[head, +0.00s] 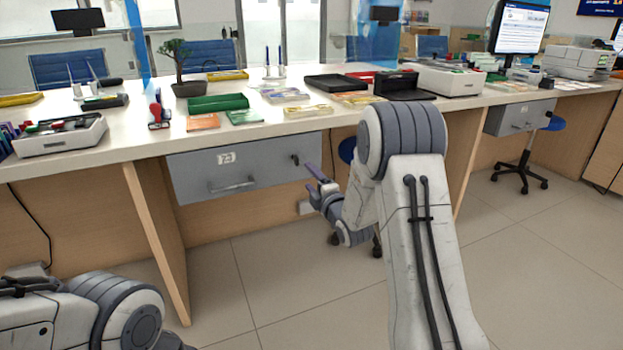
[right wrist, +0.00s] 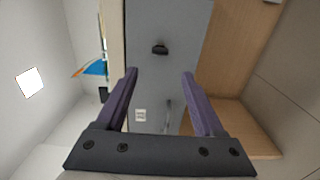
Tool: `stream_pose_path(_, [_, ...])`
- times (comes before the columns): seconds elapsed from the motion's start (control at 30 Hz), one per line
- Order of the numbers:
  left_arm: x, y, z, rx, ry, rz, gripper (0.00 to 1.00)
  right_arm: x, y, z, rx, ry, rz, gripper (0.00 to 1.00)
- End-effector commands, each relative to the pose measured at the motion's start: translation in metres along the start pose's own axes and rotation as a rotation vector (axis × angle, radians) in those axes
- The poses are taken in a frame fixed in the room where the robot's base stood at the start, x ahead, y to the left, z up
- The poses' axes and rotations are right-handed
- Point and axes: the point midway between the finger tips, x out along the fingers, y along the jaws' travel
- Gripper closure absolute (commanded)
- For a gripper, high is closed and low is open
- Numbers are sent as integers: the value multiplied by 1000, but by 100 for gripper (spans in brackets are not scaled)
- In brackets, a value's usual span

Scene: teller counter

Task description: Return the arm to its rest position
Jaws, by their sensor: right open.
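My right arm reaches forward from the bottom right in the head view and bends down in front of the counter. Its gripper (head: 318,180) is small and partly hidden behind my own arm links, just right of and below the grey drawer (head: 215,172). In the right wrist view the two purple fingers (right wrist: 159,74) are spread wide with nothing between them. Beyond them shows the grey drawer front (right wrist: 165,20) with a dark lock or key (right wrist: 160,48), a handle (right wrist: 168,115) and a label (right wrist: 140,115). Only links of my left arm show at bottom left; its gripper is out of frame.
The white counter top (head: 130,140) runs above the drawer. It carries a potted plant (head: 186,75), a green tray (head: 217,103), a black printer-like device (head: 403,86) and banknote stacks. A wooden support panel (head: 158,235) stands left of the drawer. The tiled floor (head: 290,290) is open in front.

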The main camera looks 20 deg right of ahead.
Motion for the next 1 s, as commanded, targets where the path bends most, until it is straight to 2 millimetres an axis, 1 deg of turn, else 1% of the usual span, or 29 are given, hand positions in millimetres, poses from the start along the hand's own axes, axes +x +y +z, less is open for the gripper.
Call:
stream_pose_path(0.3, [0,0,0,0,0,0,55,0,0,0,0,0,0,30])
stream_pose_path(0.37, [0,0,0,0,0,0,55,1,1,-3,7,3,-7,30])
stream_pose_path(0.47, [-1,0,0,0,0,0,55,0,3,-23,61,19,-61,30])
stream_pose_path(0.57, [-4,0,0,0,0,0,55,-8,4,-64,179,39,-187,30])
stream_pose_path(0.6, [-5,0,0,0,0,0,55,-15,3,-85,243,42,-257,30])
stream_pose_path(0.67, [-7,0,0,0,0,0,55,-33,1,-118,344,39,-373,30])
stream_pose_path(0.7, [-8,1,0,0,0,0,55,-49,-1,-139,410,28,-455,30])
stream_pose_path(0.77, [-9,1,0,0,0,0,55,-77,-5,-168,505,3,-578,30])
stream_pose_path(0.8, [-10,1,0,0,0,0,55,-98,-8,-185,563,-23,-661,30])
stream_pose_path(0.87, [-12,1,-1,0,0,0,55,-135,-11,-209,643,-69,-785,30])
stream_pose_path(0.9, [-13,1,-1,0,0,0,55,-162,-13,-223,692,-107,-867,30])
stream_pose_path(0.97, [-14,1,-1,0,0,0,55,-204,-16,-239,752,-173,-985,30])
stream_pose_path(1.0, [-15,1,-1,0,0,0,55,-231,-18,-246,779,-219,-1054,30])
